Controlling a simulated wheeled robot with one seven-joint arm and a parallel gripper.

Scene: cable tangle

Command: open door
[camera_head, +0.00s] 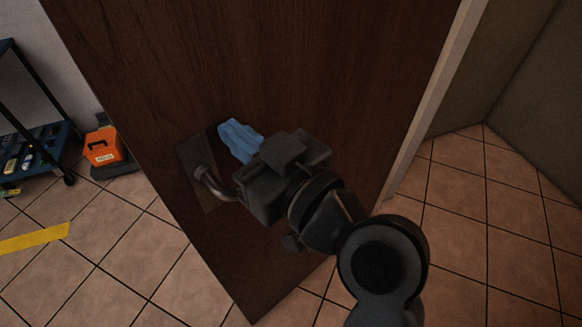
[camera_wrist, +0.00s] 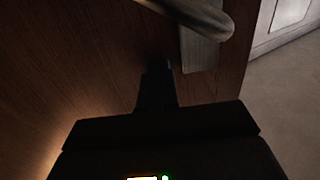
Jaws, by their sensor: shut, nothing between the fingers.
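The dark brown door (camera_head: 290,60) fills the middle of the head view, standing ajar, with floor and room showing past its left edge. Its metal lever handle (camera_head: 213,184) sits on a plate (camera_head: 196,165) near that edge. My gripper (camera_head: 238,139) is shut and empty, its blue fingers close to the door face, just right of the plate. I cannot tell whether they touch the door. In the wrist view, the dark fingers (camera_wrist: 157,85) point at the door face, and the handle (camera_wrist: 195,12) and plate (camera_wrist: 200,50) lie above and to the right, apart from them.
A light door frame (camera_head: 432,105) runs along the door's right side. An orange toolbox (camera_head: 103,146) and a dark shelf cart (camera_head: 38,150) stand at the left. Yellow tape (camera_head: 35,239) marks the tiled floor. Bare tiles (camera_head: 465,215) lie at the right.

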